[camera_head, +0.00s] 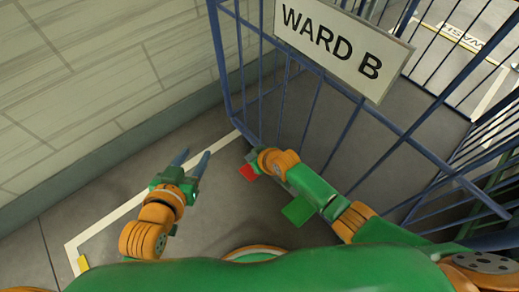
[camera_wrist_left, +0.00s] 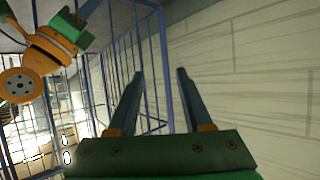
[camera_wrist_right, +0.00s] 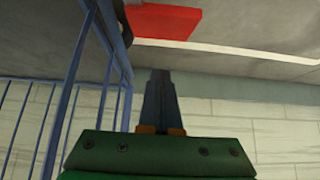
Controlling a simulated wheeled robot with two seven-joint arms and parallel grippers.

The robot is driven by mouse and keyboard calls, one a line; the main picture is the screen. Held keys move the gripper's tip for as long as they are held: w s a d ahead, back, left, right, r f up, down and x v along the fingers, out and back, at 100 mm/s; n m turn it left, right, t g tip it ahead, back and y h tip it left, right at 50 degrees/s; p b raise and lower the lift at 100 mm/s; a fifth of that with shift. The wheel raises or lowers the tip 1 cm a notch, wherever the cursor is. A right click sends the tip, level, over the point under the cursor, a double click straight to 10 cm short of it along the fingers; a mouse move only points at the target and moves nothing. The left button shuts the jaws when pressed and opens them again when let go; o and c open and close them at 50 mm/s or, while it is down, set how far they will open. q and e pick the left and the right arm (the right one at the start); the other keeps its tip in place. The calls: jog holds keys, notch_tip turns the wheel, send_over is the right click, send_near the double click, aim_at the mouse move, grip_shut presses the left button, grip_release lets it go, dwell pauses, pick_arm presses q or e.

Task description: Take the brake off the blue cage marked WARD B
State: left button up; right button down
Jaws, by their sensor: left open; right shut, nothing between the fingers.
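The blue cage (camera_head: 402,138) carries a white WARD B sign (camera_head: 343,45) and stands to the right of the wall. A red pedal (camera_head: 249,172) shows low by its near corner; in the right wrist view the red pedal (camera_wrist_right: 165,22) sits beside a dark wheel (camera_wrist_right: 122,30), just past my fingertips in the picture. My right gripper (camera_wrist_right: 161,75) is shut and empty; whether it touches the pedal I cannot tell. In the head view its fingers are mostly hidden behind my wrist. My left gripper (camera_head: 196,157) is open and empty, left of the pedal and clear of the cage.
A pale block wall (camera_head: 90,70) runs along the left. A white floor line (camera_head: 108,232) with a yellow end mark (camera_head: 82,263) crosses the grey floor. A green flat piece (camera_head: 299,210) lies below my right forearm in the picture; whether it is mine I cannot tell.

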jog(key=shift+s+d+r+p, duration=0.1)
jog(key=shift+s+r+p, duration=0.05)
jog(key=shift+r+p, duration=0.25)
jog(key=shift+s+d+r+p, duration=0.1)
jog(key=shift+s+r+p, duration=0.05)
jog(key=shift+r+p, duration=0.2)
pick_arm(q)
jog(key=s+a+f+g+y+p, duration=0.1)
jog(key=s+f+g, duration=0.4)
jog(key=f, duration=0.5)
jog(key=s+a+f+g+y+p, duration=0.1)
jog(key=s+a+f+g+p, duration=0.2)
jog(key=s+f, duration=0.6)
jog(key=shift+s+a+f+n+g+p, duration=0.2)
jog(key=shift+s+f+n+g+p, duration=0.15)
jog(key=shift+f+g+p, duration=0.6)
pick_arm(e)
jog(key=w+r+v, duration=0.1)
jog(key=v, duration=0.6)
jog(key=shift+a+r, duration=0.15)
jog(key=shift+a, duration=0.2)
pick_arm(q)
jog(key=shift+r, duration=0.1)
pick_arm(e)
jog(key=shift+s, duration=0.1)
